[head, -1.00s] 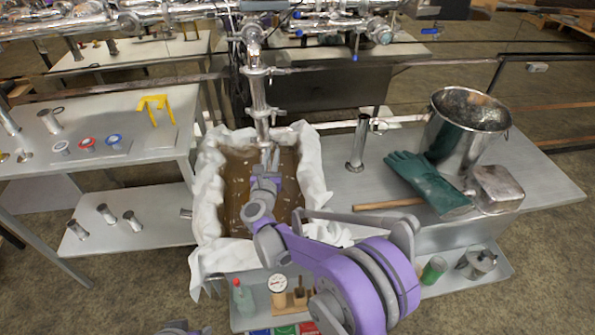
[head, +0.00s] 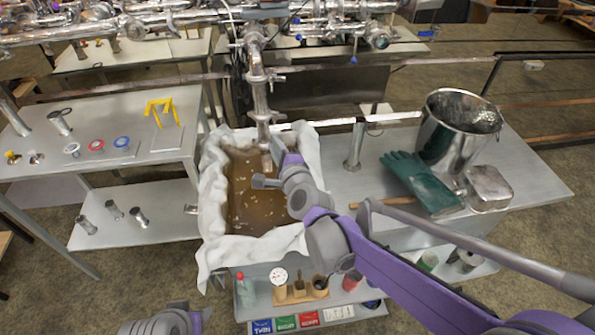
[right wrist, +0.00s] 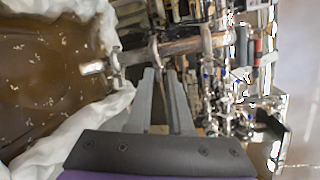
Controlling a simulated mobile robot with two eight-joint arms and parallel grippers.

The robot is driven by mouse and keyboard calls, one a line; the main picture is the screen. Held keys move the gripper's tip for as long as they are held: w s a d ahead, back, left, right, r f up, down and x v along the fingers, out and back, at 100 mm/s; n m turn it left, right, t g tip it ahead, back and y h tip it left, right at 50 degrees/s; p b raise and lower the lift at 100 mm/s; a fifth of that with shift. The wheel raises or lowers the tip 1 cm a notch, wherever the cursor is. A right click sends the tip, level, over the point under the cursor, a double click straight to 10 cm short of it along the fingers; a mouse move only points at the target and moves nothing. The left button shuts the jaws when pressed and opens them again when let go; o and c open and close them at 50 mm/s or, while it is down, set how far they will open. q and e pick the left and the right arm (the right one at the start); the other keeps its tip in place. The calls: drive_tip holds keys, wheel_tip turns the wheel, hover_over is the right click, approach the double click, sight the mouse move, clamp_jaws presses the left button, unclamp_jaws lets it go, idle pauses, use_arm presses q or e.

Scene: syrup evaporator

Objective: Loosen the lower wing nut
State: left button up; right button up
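A shiny vertical pipe (head: 260,95) hangs over the cloth-lined pan. A lower clamp (head: 265,117) circles it, with a small wing nut (head: 281,116) sticking out on its right; an upper clamp (head: 257,76) sits above. In the right wrist view the pipe (right wrist: 183,46) runs sideways with clamps along it; its wing nuts are too small to tell apart. My right gripper (head: 276,148) is just right of the pipe's lower end, below the lower clamp. Its two fingers (right wrist: 160,72) are apart and empty, pointing toward the pipe. My left gripper does not show; only part of my left arm does.
The pan (head: 262,205) of brown liquid is lined with white cloth (head: 211,185). Right of it are an upright metal cylinder (head: 354,145), a green glove (head: 425,182) and a steel bucket (head: 455,135). A side table (head: 150,150) stands left. A lower shelf holds several small items.

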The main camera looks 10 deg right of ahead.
drive_tip(key=s+d+n+g+p, duration=0.3)
drive_tip(key=s+n+g, duration=0.1)
drive_tip(key=s+n, duration=0.5)
drive_tip(key=shift+s+d+n, duration=0.35)
drive_tip(key=shift+s+n, duration=0.05)
drive_tip(key=shift+s, duration=0.8)
drive_tip(key=shift+r, duration=0.1)
